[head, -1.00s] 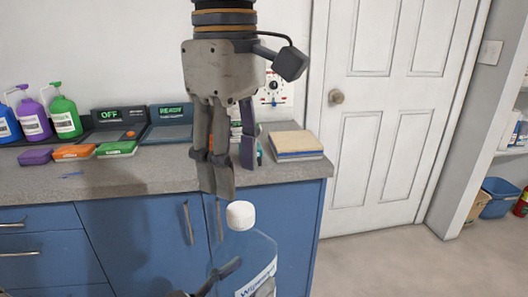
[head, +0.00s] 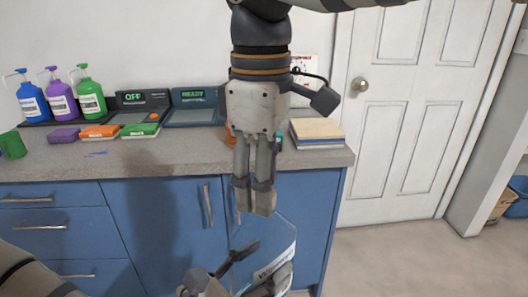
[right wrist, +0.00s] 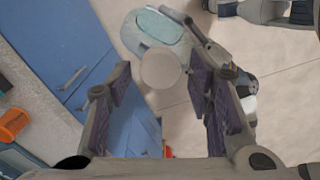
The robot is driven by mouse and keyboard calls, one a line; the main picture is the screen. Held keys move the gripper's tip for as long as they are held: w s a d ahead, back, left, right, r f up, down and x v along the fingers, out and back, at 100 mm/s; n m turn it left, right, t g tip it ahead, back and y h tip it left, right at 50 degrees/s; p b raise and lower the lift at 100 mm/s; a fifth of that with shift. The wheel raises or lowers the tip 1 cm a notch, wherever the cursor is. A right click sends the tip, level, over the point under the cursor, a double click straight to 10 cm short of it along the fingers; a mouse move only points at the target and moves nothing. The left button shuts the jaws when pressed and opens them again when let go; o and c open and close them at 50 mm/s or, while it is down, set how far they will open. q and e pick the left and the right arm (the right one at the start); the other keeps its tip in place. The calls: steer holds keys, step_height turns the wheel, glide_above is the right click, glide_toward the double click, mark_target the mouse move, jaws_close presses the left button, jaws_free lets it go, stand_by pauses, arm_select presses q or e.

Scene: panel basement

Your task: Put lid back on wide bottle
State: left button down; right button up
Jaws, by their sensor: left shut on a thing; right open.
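The wide bottle (head: 270,243) is clear with a white label and stands upright at the bottom of the head view. My left gripper (head: 258,271) is shut on its side. My right gripper (head: 255,205) points down over the bottle's top, fingers apart. In the right wrist view the round white lid (right wrist: 161,70) shows between the open fingers of my right gripper (right wrist: 162,95), with the bottle's clear body (right wrist: 158,27) beside it. In the head view the lid is hidden behind the right fingers. I cannot tell if the fingers touch it.
The grey counter (head: 190,155) over blue cabinets stands behind. It carries pump bottles (head: 60,97), coloured boxes (head: 100,131), a READY device (head: 195,105) and a stack of boards (head: 317,131). A white door (head: 405,110) and open floor (head: 390,255) are at right.

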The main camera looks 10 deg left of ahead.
steer(key=shift+f, duration=0.35)
jaws_close()
steer(key=shift+o, duration=0.8)
jaws_free()
step_height(320, 180, up, 12)
